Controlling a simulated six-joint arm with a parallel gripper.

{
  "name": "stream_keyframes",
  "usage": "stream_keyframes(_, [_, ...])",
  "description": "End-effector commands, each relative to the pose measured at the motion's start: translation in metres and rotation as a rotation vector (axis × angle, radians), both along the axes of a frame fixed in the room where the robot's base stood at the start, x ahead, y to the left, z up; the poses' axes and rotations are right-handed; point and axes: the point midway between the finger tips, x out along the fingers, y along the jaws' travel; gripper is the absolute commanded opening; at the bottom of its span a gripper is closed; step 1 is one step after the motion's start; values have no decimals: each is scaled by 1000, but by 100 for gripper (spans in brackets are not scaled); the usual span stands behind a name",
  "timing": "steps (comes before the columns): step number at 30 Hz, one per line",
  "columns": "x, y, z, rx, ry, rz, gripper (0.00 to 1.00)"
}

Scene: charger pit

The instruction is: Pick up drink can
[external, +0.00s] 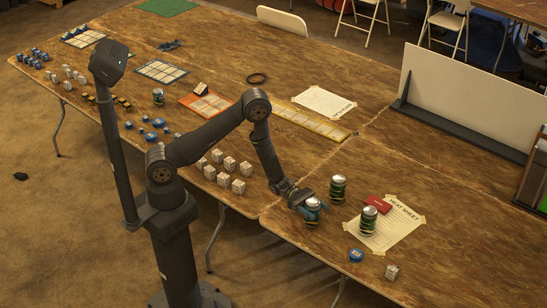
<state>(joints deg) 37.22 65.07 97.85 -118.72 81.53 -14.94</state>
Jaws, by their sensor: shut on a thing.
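Three drink cans with silver tops and dark green bodies stand at the right part of the table in the external view. My gripper (303,201) is shut on the nearest-left drink can (313,212); its jaws hide part of the can. I cannot tell whether this can touches the table. A second drink can (338,189) stands upright just to the right of my gripper. A third drink can (368,220) stands upright on the heat sheet, farther right.
The heat sheet (398,233) lies taped down with a red card (377,205) on it. A white panel (465,100) stands at the back right. Several white cubes sit left of my gripper.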

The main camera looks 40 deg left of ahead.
Motion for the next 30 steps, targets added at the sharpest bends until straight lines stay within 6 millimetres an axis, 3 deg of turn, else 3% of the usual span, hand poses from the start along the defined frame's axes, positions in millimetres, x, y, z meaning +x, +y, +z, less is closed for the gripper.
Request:
stream_keyframes(7, [0, 0, 19, -2, -4, 0, 25])
stream_keyframes(12, [-2, -1, 44, -4, -3, -2, 25])
stream_keyframes(21, [-74, -8, 84, -2, -1, -5, 25])
stream_keyframes(30, [-111, -12, 106, -3, -1, -2, 25])
